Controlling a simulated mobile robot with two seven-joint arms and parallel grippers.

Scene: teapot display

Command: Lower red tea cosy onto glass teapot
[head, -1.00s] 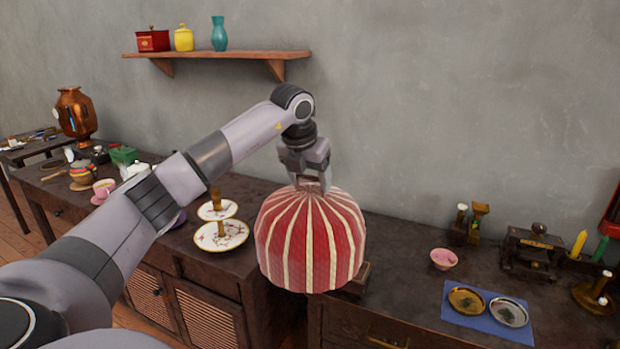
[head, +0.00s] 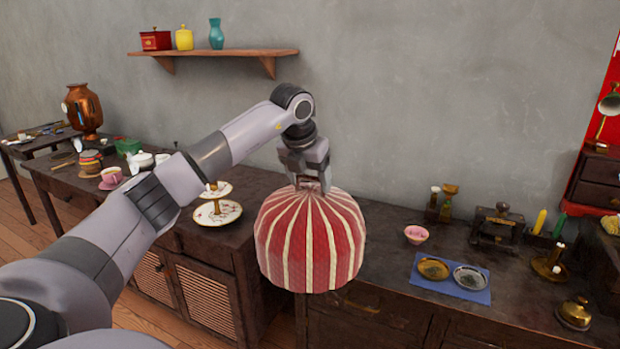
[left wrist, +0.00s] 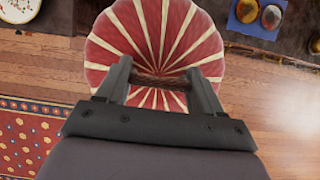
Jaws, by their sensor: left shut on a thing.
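The red tea cosy (head: 310,245) has cream stripes and a dome shape. My left gripper (head: 311,184) is shut on its top and holds it upright, in front of the dark counter's front edge in the head view. In the left wrist view the cosy (left wrist: 152,35) fills the upper middle, with the fingers of my left gripper (left wrist: 160,85) on either side of its crown. The wooden floor shows beside and below it there. I cannot make out the glass teapot in either view. My right gripper is not in view.
The dark counter (head: 385,255) runs across behind the cosy. A tiered plate stand (head: 217,213) is to its left. A pink bowl (head: 416,234), a blue mat (head: 480,290) with two dishes, a brass bell (head: 574,314) and candles stand to the right. A wall shelf (head: 215,53) hangs above.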

